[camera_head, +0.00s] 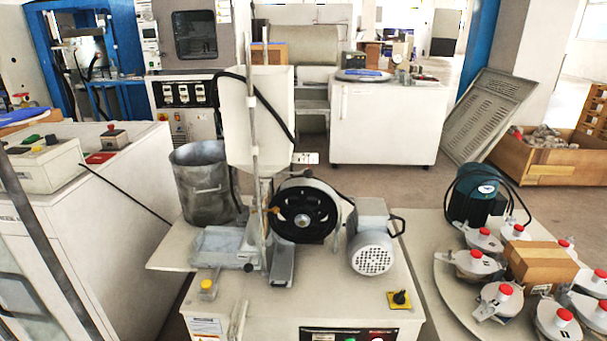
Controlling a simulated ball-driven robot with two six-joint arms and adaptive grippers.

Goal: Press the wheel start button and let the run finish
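The abrasion machine stands in the middle, with a black-rimmed wheel (331,228) facing me beside a grey motor (371,254). On the front of its white cabinet, a dark control panel (348,333) is cut off by the bottom edge of the picture. A greenish button (323,337) shows at the panel's left and a reddish one (377,338) at its right. Their labels are too small to read, and I cannot tell whether either is pressed or whether the wheel is turning. Neither of my grippers is in view.
A yellow button (207,285) and a black knob on a yellow plate (400,298) sit on the cabinet top. A metal bucket (200,182) stands behind. At right, a table (427,225) holds several red-capped devices (499,298). A white console (110,215) stands at left.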

